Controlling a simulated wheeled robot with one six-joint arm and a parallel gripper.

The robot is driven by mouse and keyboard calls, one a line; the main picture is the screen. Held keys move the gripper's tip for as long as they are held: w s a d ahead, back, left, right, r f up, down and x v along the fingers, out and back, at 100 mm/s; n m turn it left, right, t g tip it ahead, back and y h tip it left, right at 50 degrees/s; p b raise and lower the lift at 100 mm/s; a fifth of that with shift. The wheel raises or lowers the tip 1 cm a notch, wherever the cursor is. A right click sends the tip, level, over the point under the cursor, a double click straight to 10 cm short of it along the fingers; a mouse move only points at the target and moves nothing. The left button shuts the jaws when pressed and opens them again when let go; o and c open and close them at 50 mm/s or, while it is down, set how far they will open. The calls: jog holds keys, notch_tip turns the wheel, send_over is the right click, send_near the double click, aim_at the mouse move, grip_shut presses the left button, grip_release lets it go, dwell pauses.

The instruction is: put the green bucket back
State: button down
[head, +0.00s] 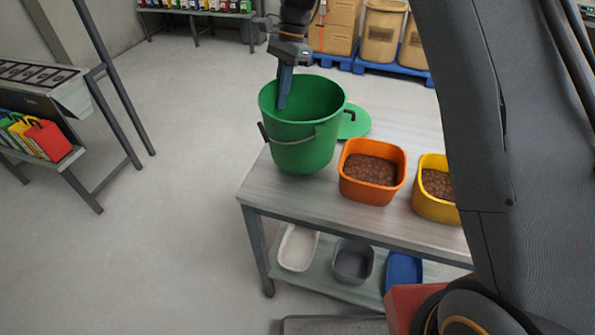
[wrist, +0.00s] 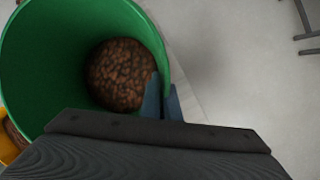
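The green bucket (head: 305,150) is upright at the left end of the table (head: 262,190). I cannot tell whether its base touches the tabletop. Its wire handle hangs down across the front. The wrist view shows brown pellets (wrist: 120,75) in the bottom of the bucket (wrist: 40,60). My gripper (head: 284,100) reaches down from above at the bucket's rim. In the wrist view the blue fingers (wrist: 162,102) are close together, one inside and one outside the wall, with the wall pinched between them.
A green lid (head: 356,122) lies behind the bucket. Orange (head: 370,190) and yellow (head: 432,203) tubs of brown pellets stand to the right. White, grey and blue trays sit on the lower shelf. A rack (head: 60,100) stands at left, with open floor between. Pallets with containers (head: 385,40) are behind.

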aim_at(294, 110)
jog(key=d+r+m+t+y+b, duration=0.1)
jog(key=d+r+m+t+b, duration=0.1)
jog(key=d+r+m+b, duration=0.4)
jog(key=shift+m, duration=0.8)
jog(key=shift+w+d+p+x, duration=0.2)
jog(key=shift+p+x, duration=0.6)
jog(key=shift+x, duration=1.05)
jog(key=shift+w+d+p+x, duration=0.1)
jog(key=shift+w+p+x, duration=0.15)
jog(key=shift+p+x, duration=1.05)
jog(key=shift+w+d+p+x, duration=0.1)
jog(key=shift+w+p+x, duration=0.15)
jog(key=shift+x, duration=2.15)
jog(key=shift+f, duration=0.25)
jog(key=c, duration=2)
grip_release()
jog(key=b+v, duration=0.3)
jog(key=v, duration=0.9)
jog(key=shift+s+d+b, duration=0.1)
jog(key=shift+d+b, duration=0.05)
jog(key=shift+b, duration=0.15)
